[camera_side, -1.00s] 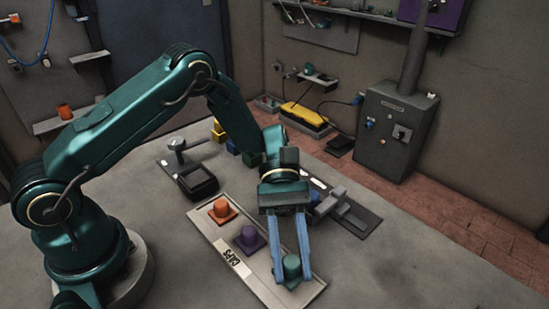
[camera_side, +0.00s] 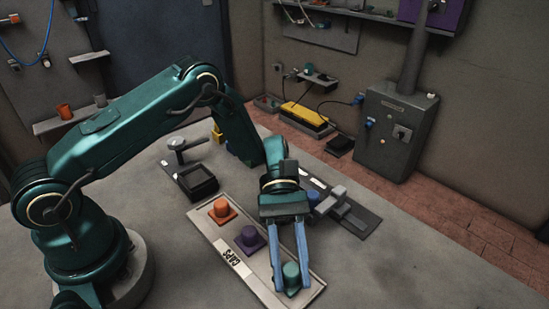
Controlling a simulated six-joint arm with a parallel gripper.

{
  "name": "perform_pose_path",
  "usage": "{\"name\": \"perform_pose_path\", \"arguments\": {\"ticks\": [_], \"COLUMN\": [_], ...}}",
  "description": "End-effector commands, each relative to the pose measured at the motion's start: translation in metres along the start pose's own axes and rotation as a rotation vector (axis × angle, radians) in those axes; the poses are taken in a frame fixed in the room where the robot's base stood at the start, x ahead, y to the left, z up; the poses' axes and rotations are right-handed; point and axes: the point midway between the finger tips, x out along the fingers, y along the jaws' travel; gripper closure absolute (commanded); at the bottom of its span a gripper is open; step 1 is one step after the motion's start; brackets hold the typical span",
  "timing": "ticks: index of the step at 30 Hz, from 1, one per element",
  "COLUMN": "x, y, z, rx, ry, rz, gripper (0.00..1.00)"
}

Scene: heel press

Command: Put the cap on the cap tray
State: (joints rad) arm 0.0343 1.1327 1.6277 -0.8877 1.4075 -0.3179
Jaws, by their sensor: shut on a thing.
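The cap tray (camera_side: 236,266) is a long pale tray marked CAPS on the table. An orange cap (camera_side: 221,208) and a purple cap (camera_side: 248,237) stand in it on square bases of their own colours. A teal cap (camera_side: 291,273) is at the tray's near right end. My gripper (camera_side: 291,283) points down there with its blue fingers on either side of the teal cap, shut on it. The cap is upright and low at the tray; I cannot tell whether it touches the tray floor.
A grey fixture with a blue part (camera_side: 331,203) stands right of my gripper on a dark plate. A black open box (camera_side: 196,182) and a small grey press-like tool (camera_side: 181,146) lie behind the tray. The table's right front is clear.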

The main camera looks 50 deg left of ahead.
Motion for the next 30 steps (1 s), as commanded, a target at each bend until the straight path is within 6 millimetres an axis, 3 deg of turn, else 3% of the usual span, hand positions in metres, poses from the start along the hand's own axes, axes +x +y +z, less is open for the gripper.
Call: {"name": "perform_pose_path", "arguments": {"ticks": [11,12,15,25,30], "x": [0.002,0.002,0.002,-0.001,-0.022], "y": [0.000,0.000,0.000,0.001,0.001], "z": [-0.004,-0.004,-0.004,-0.004,-0.005], "rx": [0.001,0.001,0.001,0.001,0.002], "ry": [0.000,0.000,0.000,0.001,0.001], "rz": [0.000,0.000,0.000,0.002,0.006], "gripper": [1.00,0.61,0.30,0.30,0.30]}}
